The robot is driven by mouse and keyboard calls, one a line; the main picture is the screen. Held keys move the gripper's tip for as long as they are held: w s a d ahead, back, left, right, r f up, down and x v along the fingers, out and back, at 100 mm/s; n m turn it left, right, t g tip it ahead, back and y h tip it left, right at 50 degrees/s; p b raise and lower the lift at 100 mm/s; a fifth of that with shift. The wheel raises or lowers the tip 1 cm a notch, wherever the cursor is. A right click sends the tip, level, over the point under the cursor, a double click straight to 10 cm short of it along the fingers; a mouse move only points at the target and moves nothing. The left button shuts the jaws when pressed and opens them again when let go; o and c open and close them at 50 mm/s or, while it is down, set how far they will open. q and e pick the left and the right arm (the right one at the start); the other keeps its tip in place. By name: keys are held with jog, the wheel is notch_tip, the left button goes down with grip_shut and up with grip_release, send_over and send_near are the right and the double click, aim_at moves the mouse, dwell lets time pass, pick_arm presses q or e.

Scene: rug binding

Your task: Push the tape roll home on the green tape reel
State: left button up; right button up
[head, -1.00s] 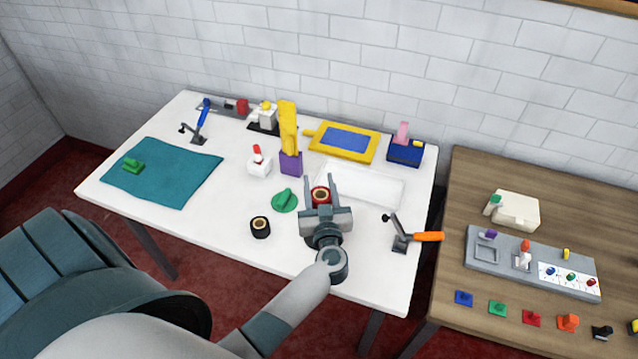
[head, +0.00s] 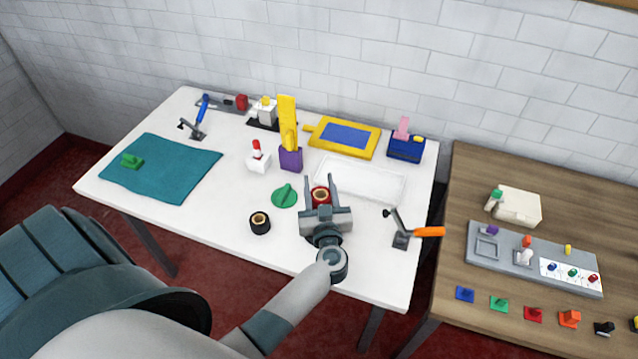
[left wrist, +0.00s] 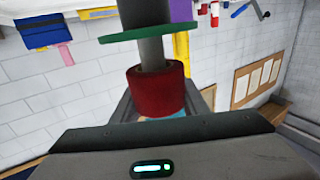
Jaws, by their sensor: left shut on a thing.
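My left gripper (head: 322,192) is shut on a red tape roll (head: 320,196) with a tan core, one finger on each side. It holds the roll over the front right of the white table. The green tape reel (head: 284,196), a flat disc with a raised green part, lies to the left of the gripper, apart from the roll in the head view. The left wrist view shows the red roll (left wrist: 155,92) close up, with a green disc (left wrist: 150,33) and a grey post-like shape above it. I cannot tell there whether the roll touches that shape. My right gripper is not in view.
A black roll (head: 260,222) stands left of the gripper. A purple holder (head: 290,158), a small white block with a red top (head: 258,160) and a white tray (head: 360,182) stand behind. An orange-handled clamp (head: 402,238) is at the right. The front left tabletop is clear.

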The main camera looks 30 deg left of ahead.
aim_at(320, 195)
pick_arm(q)
jog(key=shift+f+b, duration=0.35)
jog(key=shift+f, duration=0.3)
jog(key=shift+f+b, duration=0.4)
jog(key=shift+f, duration=0.4)
jog(key=o, duration=1.1)
jog(key=shift+s, duration=0.1)
jog(key=shift+s+d+p, duration=0.35)
jog(key=shift+d, duration=0.05)
jog(key=p+v, duration=0.2)
jog(key=v, duration=0.3)
jog(key=shift+s+r, duration=0.1)
jog(key=v, duration=1.1)
